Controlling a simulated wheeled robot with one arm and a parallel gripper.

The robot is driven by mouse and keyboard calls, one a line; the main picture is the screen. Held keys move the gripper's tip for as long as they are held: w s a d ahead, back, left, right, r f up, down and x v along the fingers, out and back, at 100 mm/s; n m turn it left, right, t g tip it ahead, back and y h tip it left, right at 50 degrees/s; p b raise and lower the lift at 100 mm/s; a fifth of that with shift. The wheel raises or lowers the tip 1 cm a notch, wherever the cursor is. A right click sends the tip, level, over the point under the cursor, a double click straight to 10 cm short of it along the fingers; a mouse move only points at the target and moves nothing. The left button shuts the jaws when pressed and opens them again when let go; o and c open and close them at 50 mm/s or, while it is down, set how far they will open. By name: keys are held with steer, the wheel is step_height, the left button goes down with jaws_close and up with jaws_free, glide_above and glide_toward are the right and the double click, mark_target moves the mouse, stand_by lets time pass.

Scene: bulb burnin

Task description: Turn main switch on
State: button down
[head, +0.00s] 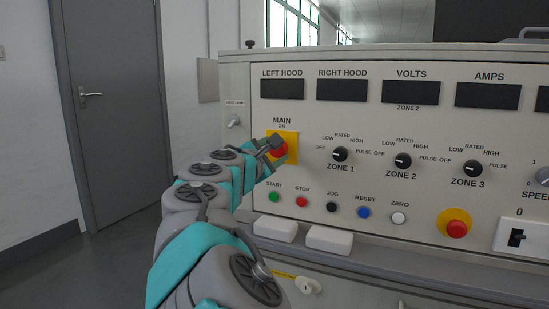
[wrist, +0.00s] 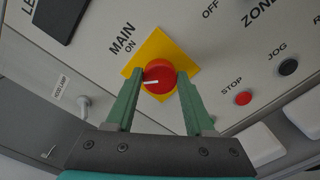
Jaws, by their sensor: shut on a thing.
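The main switch is a red round knob (head: 281,152) on a yellow plate (head: 291,138), under the words MAIN and ON at the left of the panel. In the wrist view, the red knob (wrist: 161,84) sits between the two green fingers of my gripper (wrist: 163,74), which is shut on it. The knob's white mark points left in the wrist view, turned away from the ON label (wrist: 131,46), which lies to the upper left. In the head view, my gripper (head: 271,146) partly covers the knob and plate.
The panel displays (head: 342,90) are dark. Zone knobs (head: 340,154) and a row of small buttons (head: 302,202) lie right of and below the switch. A toggle (head: 233,123) is at its left. A red stop button (head: 456,229) is farther right.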

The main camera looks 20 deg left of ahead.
steer(key=m+b, duration=0.1)
steer(key=m, duration=0.1)
steer(key=m+b, duration=0.4)
steer(key=shift+f, duration=0.4)
steer(key=shift+r+m+b, duration=0.1)
steer(key=shift+m+b, duration=1.3)
steer(key=shift+m, duration=0.5)
steer(key=shift+c, duration=1.3)
jaws_free()
steer(key=shift+r, duration=0.1)
steer(key=shift+s+r, duration=0.1)
steer(key=shift+s, duration=0.55)
steer(key=s, duration=0.6)
steer(key=shift+s+a, duration=0.25)
steer(key=shift+a, duration=0.05)
